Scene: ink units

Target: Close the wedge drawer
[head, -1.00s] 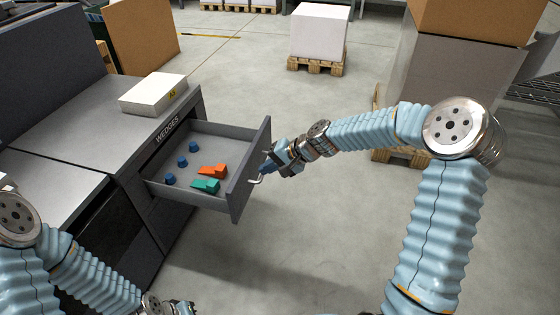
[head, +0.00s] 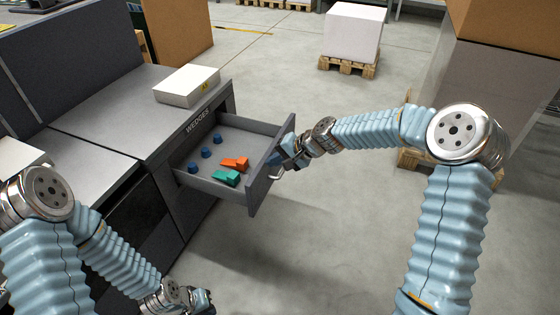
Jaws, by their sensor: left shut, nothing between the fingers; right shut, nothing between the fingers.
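The grey wedge drawer (head: 262,186) is pulled out of the cabinet side marked WEDGES and stands open. Inside lie an orange wedge (head: 235,163), a green wedge (head: 227,178) and several small blue knobs (head: 205,152). A pale handle (head: 277,173) is on the drawer's outer front. My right gripper (head: 276,159) is shut at the front panel beside the handle. Its fingertips are partly hidden, and I cannot tell exactly where they touch. My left gripper (head: 205,300) is shut and empty at the bottom edge, low in front of the cabinet and apart from the drawer.
The grey cabinet (head: 110,115) carries a white box (head: 187,86) on its top above the drawer. A pallet with a white block (head: 353,33) stands at the back. Stacked large boxes (head: 490,85) stand at the right behind my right arm. The floor (head: 320,240) before the drawer is clear.

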